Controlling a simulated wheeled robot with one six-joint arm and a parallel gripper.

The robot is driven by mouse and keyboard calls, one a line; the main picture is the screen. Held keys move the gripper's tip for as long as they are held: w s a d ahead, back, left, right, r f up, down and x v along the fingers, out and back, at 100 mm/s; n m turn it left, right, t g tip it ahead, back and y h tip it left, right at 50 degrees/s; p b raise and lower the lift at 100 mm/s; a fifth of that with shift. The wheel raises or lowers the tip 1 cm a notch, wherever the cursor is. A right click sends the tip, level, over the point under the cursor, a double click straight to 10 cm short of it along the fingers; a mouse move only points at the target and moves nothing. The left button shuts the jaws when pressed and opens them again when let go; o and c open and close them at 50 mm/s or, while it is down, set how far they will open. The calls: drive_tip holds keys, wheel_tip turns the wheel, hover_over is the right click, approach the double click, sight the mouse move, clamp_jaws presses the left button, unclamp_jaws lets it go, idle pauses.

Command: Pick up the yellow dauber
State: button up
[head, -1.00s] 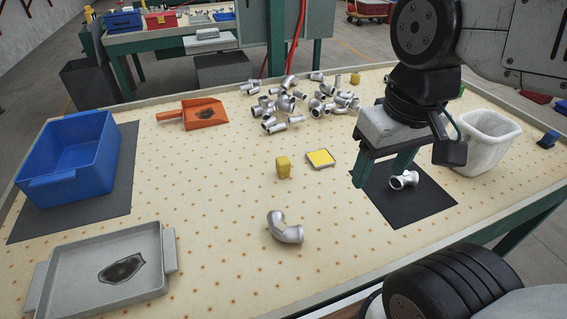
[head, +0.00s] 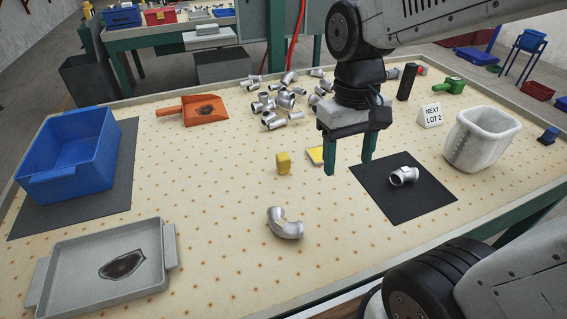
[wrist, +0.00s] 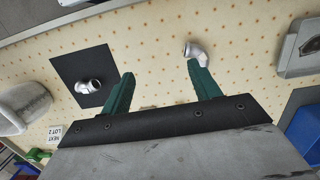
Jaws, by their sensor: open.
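The yellow dauber (head: 283,164) stands upright on the dotted tabletop near the middle, in the head view. My gripper (head: 348,167) points down, open and empty, to the right of the dauber and pad, above the table. In the wrist view, my gripper's two green fingers (wrist: 160,70) are spread apart with only tabletop showing between them. I cannot make out the dauber in the wrist view.
A silver elbow fitting (head: 286,224) lies in front of the dauber. A black mat (head: 405,208) with a silver fitting (head: 404,176) is at the right. Several fittings (head: 275,103) are piled behind. A grey tray (head: 75,295) and blue bin (head: 65,150) stand left.

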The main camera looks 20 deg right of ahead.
drive_tip(key=w+a+f, duration=0.1)
drive_tip(key=w+f, duration=0.7)
drive_tip(key=w, duration=0.2)
drive_tip(key=w+a+f, duration=0.1)
drive_tip(key=w+f, duration=0.6)
drive_tip(key=w, duration=0.3)
drive_tip(key=t, duration=0.1)
hover_over(283, 155)
drive_tip(key=shift+s+a+f, duration=0.25)
drive_tip(key=shift+f, duration=0.35)
drive_tip(key=f, duration=0.7)
drive_tip(key=shift+w+d+f, duration=0.1)
drive_tip(key=shift+d+f, duration=0.15)
drive_tip(key=shift+f, duration=0.05)
drive_tip(key=c, duration=1.1)
drive_tip(key=shift+r, duration=0.1)
drive_tip(key=shift+c, duration=0.2)
drive_tip(key=shift+r, duration=0.55)
wheel_tip(283, 155, up, 2)
drive_tip(key=shift+r, duration=0.1)
drive_tip(key=s, duration=0.5)
drive_tip(key=s+r, duration=0.1)
drive_tip(key=s, duration=1)
drive_tip(key=shift+r, duration=0.25)
